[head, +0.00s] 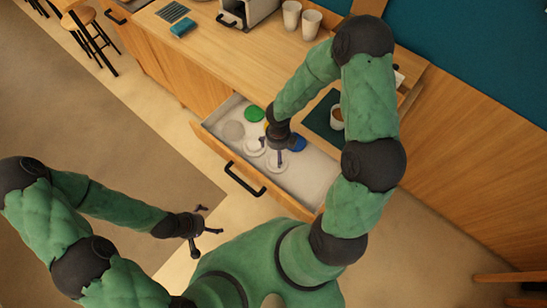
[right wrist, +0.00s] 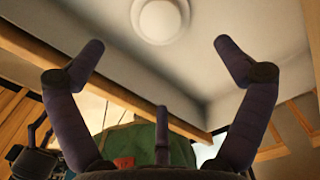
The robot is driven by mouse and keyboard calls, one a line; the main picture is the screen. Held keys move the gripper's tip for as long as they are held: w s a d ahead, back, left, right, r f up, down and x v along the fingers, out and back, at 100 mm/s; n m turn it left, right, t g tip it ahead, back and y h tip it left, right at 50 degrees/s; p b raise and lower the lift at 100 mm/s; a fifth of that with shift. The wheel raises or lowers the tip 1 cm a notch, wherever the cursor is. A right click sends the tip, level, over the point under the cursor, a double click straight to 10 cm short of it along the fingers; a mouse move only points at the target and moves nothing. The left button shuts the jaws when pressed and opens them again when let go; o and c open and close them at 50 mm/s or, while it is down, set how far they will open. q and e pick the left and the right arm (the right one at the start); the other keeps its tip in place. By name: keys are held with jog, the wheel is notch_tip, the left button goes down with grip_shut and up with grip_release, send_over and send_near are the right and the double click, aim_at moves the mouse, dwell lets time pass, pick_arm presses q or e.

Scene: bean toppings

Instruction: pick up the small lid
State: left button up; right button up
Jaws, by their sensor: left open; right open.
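Several round lids lie in the open drawer (head: 309,173): a green lid (head: 254,114), a blue lid (head: 298,144), a greyish lid (head: 233,130) and white ones, including one white lid (head: 253,147) on the left. Which one is the small lid I cannot tell for sure. My right gripper (head: 279,157) is over the drawer, open and empty, and partly covers another white lid. In the right wrist view a round white lid (right wrist: 160,20) with a raised centre lies beyond the spread fingertips (right wrist: 158,48), apart from them. My left gripper (head: 210,222) is open and empty, outside the drawer.
The wooden counter (head: 232,63) stands behind the drawer, with two white cups (head: 301,20) at the back. A brown-filled cup (head: 337,117) stands on a dark mat (head: 319,119) close to my right arm. The drawer's front has a black handle (head: 243,181). Stools (head: 85,27) stand far left.

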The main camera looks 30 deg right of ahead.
jog(key=shift+w+d+f, duration=0.1)
jog(key=shift+w+f, duration=0.05)
jog(key=shift+f, duration=0.3)
notch_tip(320, 180, down, 5)
jog(key=b, duration=0.3)
notch_tip(320, 180, down, 5)
jog(key=b, duration=0.2)
jog(key=shift+w+d+b, duration=0.1)
jog(key=shift+w+b, duration=0.05)
jog(key=shift+b, duration=0.2)
jog(key=shift+r, duration=0.1)
jog(key=c, duration=0.6)
